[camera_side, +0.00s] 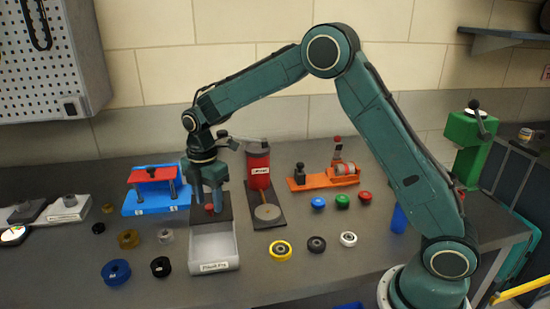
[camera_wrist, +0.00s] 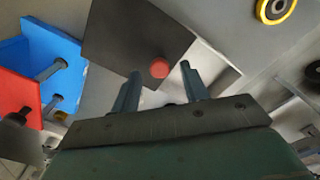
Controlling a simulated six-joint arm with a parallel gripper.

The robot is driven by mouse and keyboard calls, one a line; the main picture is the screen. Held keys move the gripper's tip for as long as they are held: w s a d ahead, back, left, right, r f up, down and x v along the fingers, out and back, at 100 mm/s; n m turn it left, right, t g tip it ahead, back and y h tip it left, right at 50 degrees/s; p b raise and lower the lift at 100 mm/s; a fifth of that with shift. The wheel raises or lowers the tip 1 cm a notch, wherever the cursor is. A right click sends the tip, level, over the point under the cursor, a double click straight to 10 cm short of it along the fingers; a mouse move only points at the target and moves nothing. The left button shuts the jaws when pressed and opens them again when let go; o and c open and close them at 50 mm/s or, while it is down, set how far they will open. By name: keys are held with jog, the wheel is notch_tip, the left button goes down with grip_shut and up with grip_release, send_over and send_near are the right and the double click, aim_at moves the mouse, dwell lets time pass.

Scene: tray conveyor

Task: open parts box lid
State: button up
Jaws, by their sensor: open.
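The parts box (camera_side: 213,262) is a light grey open-topped tray with a label on its front; its bare interior shows. Its dark lid (camera_side: 227,210) lies at the far side of the tray, leaving the near part uncovered. The lid also shows in the wrist view (camera_wrist: 120,35). A red knob (camera_side: 209,208) stands on the lid, and it shows in the wrist view (camera_wrist: 159,68). My gripper (camera_side: 209,211) points down over the lid with its fingers either side of the knob. In the wrist view my gripper (camera_wrist: 159,77) is open; the knob appears between the fingertips, without clear contact.
A blue stand with a red top (camera_side: 150,175) is close on the left. A red cylinder on a dark base (camera_side: 259,170) is close on the right. Several rings and wheels, including a yellow one (camera_side: 280,251), lie on the bench. The front right of the bench is mostly clear.

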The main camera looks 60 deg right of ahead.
notch_tip(320, 180, up, 13)
dwell(0.5)
dwell(0.3)
jog(key=s+d+r+m+t, duration=0.1)
jog(key=s+d+r+m, duration=0.1)
jog(key=s+r+m, duration=0.45)
jog(key=s+d+r+m+t, duration=0.1)
jog(key=s+m+t, duration=0.15)
jog(key=s, duration=0.75)
jog(key=s+d+f+m+t, duration=0.1)
jog(key=s+m, duration=0.3)
jog(key=s, duration=0.4)
jog(key=s+f+m+t, duration=0.1)
jog(key=s+f+m, duration=0.3)
jog(key=s, duration=0.4)
jog(key=shift+d+m, duration=0.35)
jog(key=shift+m, duration=0.15)
